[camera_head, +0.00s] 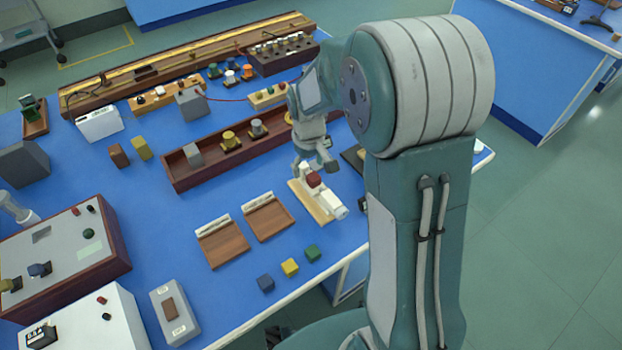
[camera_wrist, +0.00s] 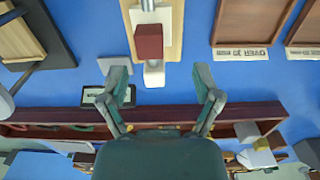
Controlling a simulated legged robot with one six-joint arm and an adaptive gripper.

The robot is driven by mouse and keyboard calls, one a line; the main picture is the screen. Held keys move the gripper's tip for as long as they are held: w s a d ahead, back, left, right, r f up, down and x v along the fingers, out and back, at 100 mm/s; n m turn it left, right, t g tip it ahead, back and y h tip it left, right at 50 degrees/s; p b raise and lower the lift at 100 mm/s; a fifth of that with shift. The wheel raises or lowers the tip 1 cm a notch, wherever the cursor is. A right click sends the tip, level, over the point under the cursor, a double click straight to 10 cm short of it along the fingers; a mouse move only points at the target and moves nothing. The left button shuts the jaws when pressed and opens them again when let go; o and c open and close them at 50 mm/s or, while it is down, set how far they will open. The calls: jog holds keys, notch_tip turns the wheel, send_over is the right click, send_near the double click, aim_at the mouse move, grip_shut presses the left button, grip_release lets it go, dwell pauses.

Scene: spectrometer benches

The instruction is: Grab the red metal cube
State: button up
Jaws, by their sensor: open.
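The dark red cube (camera_head: 313,180) sits on a white fixture on a pale wooden board (camera_head: 324,214) on the blue bench. In the wrist view the red cube (camera_wrist: 149,42) shows beyond my fingertips, on the board's centre line. A white block (camera_wrist: 154,77) lies on the near side of the cube. My gripper (camera_wrist: 160,76) is open, with its two fingers apart and nothing held between them. In the head view my gripper (camera_head: 318,165) hangs just above and behind the cube. The arm partly hides the area to its right.
Two brown labelled trays (camera_head: 222,241) (camera_head: 268,217) lie left of the board. Blue, yellow and green cubes (camera_head: 290,267) stand near the front edge. A long dark red wooden trough (camera_head: 215,175) lies behind the board. A dark box (camera_wrist: 50,40) is close by in the wrist view.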

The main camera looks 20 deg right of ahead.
aim_at(314, 176)
jog(key=f, duration=0.1)
jog(key=d+f, duration=0.1)
jog(key=f, duration=0.2)
jog(key=shift+s+d, duration=0.1)
jog(key=shift+d, duration=0.25)
jog(key=shift+f, duration=0.3)
jog(key=shift+a, duration=0.45)
jog(key=shift+c, duration=0.7)
jog(key=c, duration=0.5)
jog(key=shift+d, duration=0.1)
grip_shut()
jog(key=shift+d, duration=0.15)
jog(key=shift+r, duration=0.1)
